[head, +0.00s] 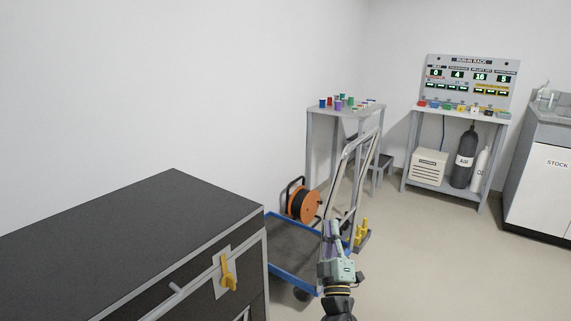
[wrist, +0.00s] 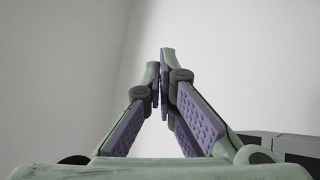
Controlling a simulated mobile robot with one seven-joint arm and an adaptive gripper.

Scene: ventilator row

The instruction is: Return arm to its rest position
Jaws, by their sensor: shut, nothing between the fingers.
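My gripper shows in the wrist view (wrist: 163,70), green with purple pads, its fingertips together and nothing between them. In the head view my arm rises from the bottom, right of centre, with the gripper (head: 334,228) at its upper end. It appears in front of the cart's blue-edged deck and metal handle, and I cannot tell the distance between them. The fingers are small in the head view.
A black-topped cabinet (head: 150,225) with a yellow handle (head: 228,271) stands at left. A blue-edged cart (head: 292,284), an orange cable reel (head: 304,204) and a small table (head: 345,111) are near the middle. The run-in rack (head: 471,82) is behind. Floor at right is clear.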

